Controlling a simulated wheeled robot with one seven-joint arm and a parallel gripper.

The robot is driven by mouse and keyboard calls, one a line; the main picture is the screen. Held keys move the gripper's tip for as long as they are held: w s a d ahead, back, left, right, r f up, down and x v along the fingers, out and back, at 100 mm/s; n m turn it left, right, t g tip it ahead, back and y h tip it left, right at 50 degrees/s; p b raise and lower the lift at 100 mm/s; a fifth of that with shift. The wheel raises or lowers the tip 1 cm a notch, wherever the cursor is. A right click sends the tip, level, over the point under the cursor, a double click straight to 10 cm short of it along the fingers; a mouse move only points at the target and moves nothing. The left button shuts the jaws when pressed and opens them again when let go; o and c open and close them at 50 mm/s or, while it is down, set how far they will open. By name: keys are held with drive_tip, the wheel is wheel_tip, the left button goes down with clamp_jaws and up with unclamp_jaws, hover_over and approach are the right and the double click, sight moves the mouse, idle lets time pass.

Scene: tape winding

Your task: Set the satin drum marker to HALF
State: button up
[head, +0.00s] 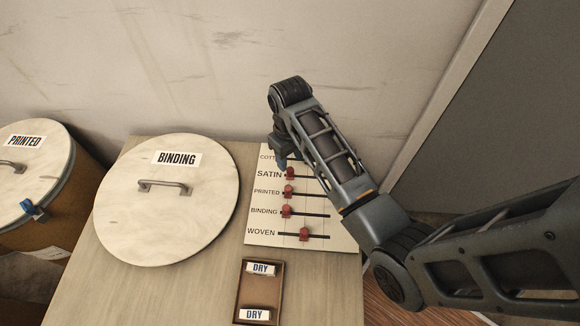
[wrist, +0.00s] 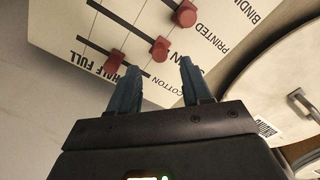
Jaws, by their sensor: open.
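The white marker panel (head: 262,222) lies on the table, with a red marker in each visible slot. The satin marker (head: 290,173) is at the left end of its slot, close to the SATIN label. In the wrist view the satin marker (wrist: 160,48) shows just beyond the gap between my blue fingertips. My gripper (wrist: 160,66) is open and empty, over the panel's cotton end. In the head view my gripper (head: 282,161) partly covers the COTTON row. The cotton marker (wrist: 112,62) stands left of the fingers, near the HALF FULL print. The head view hides that print.
The printed (head: 288,191), binding (head: 286,211) and woven (head: 304,234) markers sit below the satin row. A brown tray (head: 241,292) with DRY tags lies in front. The BINDING drum lid (head: 130,220) is left; a PRINTED drum (head: 50,165) stands further left.

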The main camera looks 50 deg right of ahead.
sight(290, 170)
wheel_tip(290, 170, down, 5)
drive_tip(key=shift+r+b, duration=0.1)
drive_tip(key=shift+b, duration=0.25)
clamp_jaws()
idle(0.3)
